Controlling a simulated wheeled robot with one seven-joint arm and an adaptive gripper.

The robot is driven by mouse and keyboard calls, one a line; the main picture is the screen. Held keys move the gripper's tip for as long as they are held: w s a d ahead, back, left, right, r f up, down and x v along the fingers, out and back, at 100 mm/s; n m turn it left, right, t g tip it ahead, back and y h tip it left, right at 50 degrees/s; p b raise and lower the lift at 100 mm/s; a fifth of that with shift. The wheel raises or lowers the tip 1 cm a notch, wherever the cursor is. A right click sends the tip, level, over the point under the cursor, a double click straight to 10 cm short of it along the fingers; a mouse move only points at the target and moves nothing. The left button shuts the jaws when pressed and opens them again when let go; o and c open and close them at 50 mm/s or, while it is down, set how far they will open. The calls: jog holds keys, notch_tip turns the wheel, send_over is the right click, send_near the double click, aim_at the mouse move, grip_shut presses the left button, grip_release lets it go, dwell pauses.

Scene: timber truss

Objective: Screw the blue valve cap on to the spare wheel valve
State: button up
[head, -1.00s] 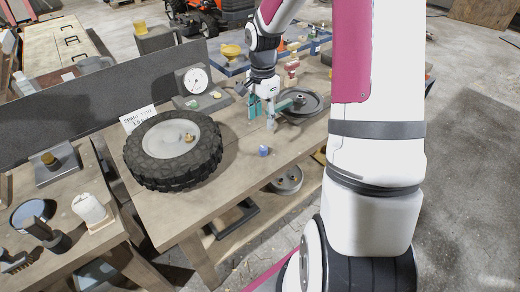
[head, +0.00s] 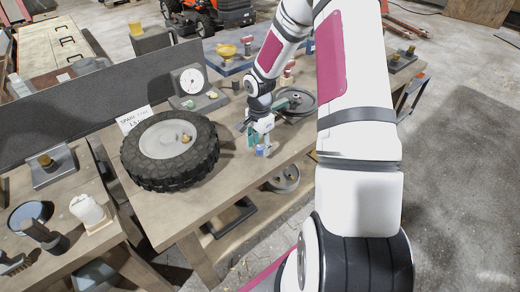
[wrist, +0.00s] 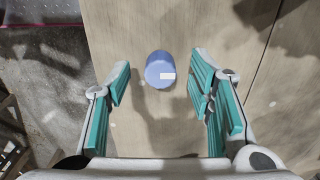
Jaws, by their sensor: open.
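The blue valve cap (wrist: 160,68) stands on the wooden bench top, and the wrist view shows it from above with a small white patch on it. My gripper (wrist: 160,95) is open, with a teal-padded finger on each side and the cap between them toward the tips; I see no contact. In the head view the cap (head: 261,150) is right at my gripper (head: 259,142), partly hidden by it. The spare wheel (head: 170,150) lies flat on the bench to the left, with a small brass-coloured part (head: 186,138) on its pale hub, which may be the valve.
A sign (head: 135,118) and a dial gauge (head: 190,82) stand behind the wheel. A grey round wheel or pulley (head: 297,103) lies behind my gripper. The bench's front edge is close to the cap. Bare bench top (head: 205,205) lies between wheel and cap.

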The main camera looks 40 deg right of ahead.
jog(key=shift+f, duration=0.3)
jog(key=shift+c, duration=0.5)
jog(key=c, duration=0.8)
jog(key=shift+c, duration=0.2)
jog(key=shift+r, duration=0.1)
jog(key=shift+r, duration=0.5)
notch_tip(320, 180, up, 2)
jog(key=shift+r, duration=0.1)
jog(key=s+a, duration=0.2)
jog(key=s, duration=0.5)
jog(key=s+a+r, duration=0.1)
jog(key=s+a, duration=0.1)
jog(key=s, duration=0.6)
jog(key=shift+s+a+r+b, duration=0.2)
jog(key=shift+r+b, duration=0.1)
jog(key=shift+b, duration=0.1)
